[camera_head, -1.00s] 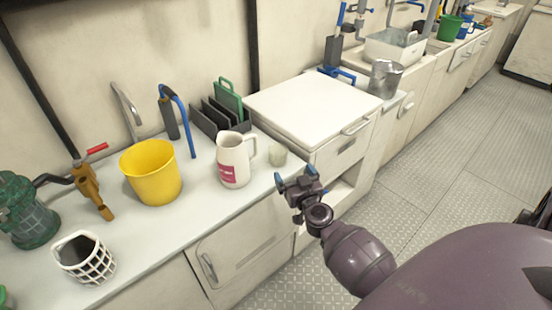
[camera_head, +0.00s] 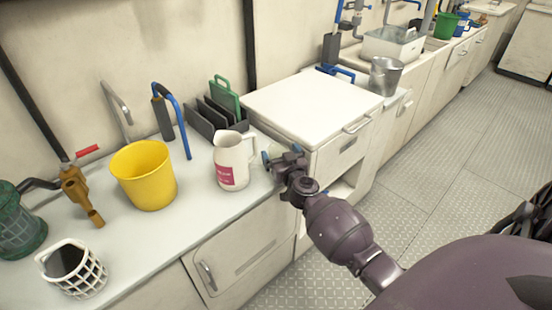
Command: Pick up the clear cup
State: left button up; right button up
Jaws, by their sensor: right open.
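My right gripper (camera_head: 281,154) is open at the right end of the white counter, just right of the white pitcher. Its two blue-tipped fingers are spread. The clear cup is hidden, or nearly so, behind these fingers. In the earlier picture it stood upright on the counter there, small and pale, beside the pitcher. I cannot tell whether the fingers are around the cup or only in front of it. My left gripper is not in view.
The white pitcher (camera_head: 231,162) with a pink label stands close left of the gripper. A yellow bucket (camera_head: 145,175), a white basket (camera_head: 72,268) and a dark rack (camera_head: 213,118) are on the counter (camera_head: 150,245). A raised white cabinet (camera_head: 312,106) borders the gripper's right.

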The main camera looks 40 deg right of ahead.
jog(key=shift+w+d+r, duration=0.1)
jog(key=shift+w, duration=0.15)
jog(key=shift+c, duration=0.2)
jog(key=c, duration=1)
jog(key=shift+o, duration=0.2)
